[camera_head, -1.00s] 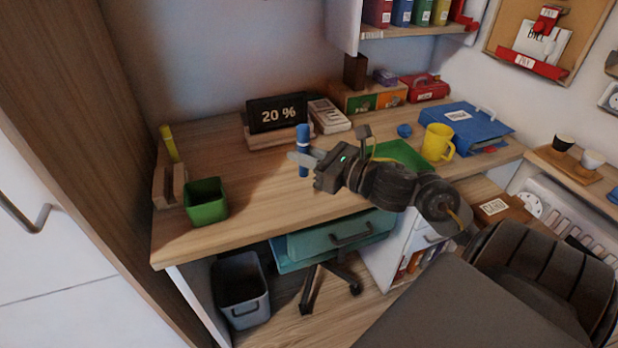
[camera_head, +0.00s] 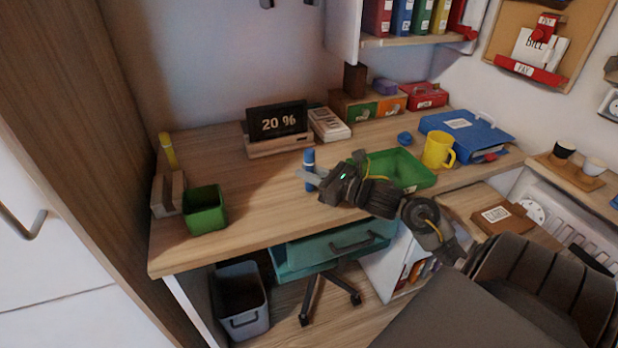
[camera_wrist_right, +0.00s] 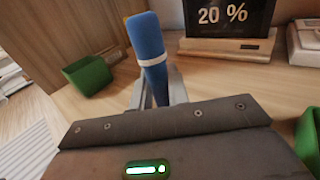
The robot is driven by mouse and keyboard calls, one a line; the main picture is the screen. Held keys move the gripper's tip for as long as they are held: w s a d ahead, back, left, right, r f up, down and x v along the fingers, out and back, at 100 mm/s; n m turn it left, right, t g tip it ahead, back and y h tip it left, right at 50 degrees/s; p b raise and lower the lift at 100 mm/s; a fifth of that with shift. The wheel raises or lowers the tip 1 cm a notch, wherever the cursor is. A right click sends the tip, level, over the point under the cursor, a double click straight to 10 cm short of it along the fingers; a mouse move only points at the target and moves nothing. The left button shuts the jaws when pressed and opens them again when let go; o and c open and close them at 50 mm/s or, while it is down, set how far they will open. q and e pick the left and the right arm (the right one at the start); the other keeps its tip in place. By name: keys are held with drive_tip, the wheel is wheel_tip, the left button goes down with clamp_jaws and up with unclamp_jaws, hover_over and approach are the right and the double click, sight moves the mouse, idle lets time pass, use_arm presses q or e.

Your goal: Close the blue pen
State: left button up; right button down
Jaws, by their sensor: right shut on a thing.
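The blue pen (camera_head: 309,165) stands nearly upright, with a white band around it. In the right wrist view the pen (camera_wrist_right: 148,45) rises between the fingers, blue above and below the band. My right gripper (camera_head: 311,180) is shut on its lower part, over the middle of the desk. The fingers and gripper body hide the pen's lower end, and I cannot tell whether it touches the desk. A small blue round object (camera_head: 404,138) lies on the desk further right; I cannot tell what it is. My left gripper is not in view.
A green tray (camera_head: 422,181) lies just right of my gripper. A green cup (camera_head: 205,210) and a wooden holder with a yellow marker (camera_head: 168,150) stand at the left. A 20 % display (camera_head: 277,120) stands behind. A yellow mug (camera_head: 437,148) and blue binder (camera_head: 468,132) are right. The desk's left-middle is clear.

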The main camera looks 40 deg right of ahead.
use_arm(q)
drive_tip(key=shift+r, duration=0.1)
use_arm(e)
drive_tip(key=shift+f, duration=0.8)
drive_tip(key=shift+f, duration=0.1)
drive_tip(key=c, duration=1.5)
unclamp_jaws()
drive_tip(key=shift+c, duration=0.2)
drive_tip(key=shift+o, duration=1)
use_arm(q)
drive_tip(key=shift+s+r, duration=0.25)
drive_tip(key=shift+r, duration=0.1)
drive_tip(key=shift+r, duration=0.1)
